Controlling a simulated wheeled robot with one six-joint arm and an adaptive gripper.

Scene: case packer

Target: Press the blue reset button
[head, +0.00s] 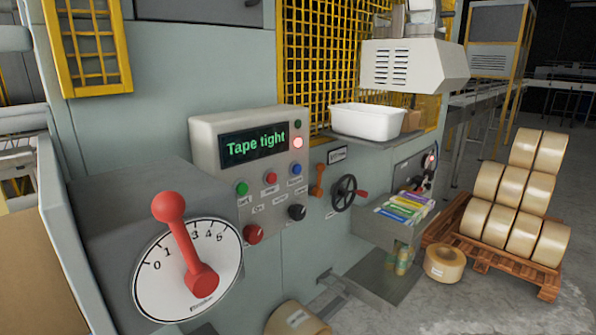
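The blue button (295,169) is a small round button on the grey control panel of the machine. It sits at the right end of a slanted row, beside a red button (270,178) and a green button (241,188). A small label lies below it, too small to read surely. The display (254,146) above the row reads "Tape tight" in green letters. A lamp (297,143) right of the display glows red-pink, and a dark green lamp (297,124) above it looks unlit. My gripper is not in view, and nothing covers the blue button.
A large dial with a red lever (184,245) juts out at the front left. Below the buttons are a red knob (252,234) and a black knob (297,212). A handwheel (344,193) and a tray of coloured packs (405,208) stand right. Tape rolls (515,196) fill a pallet.

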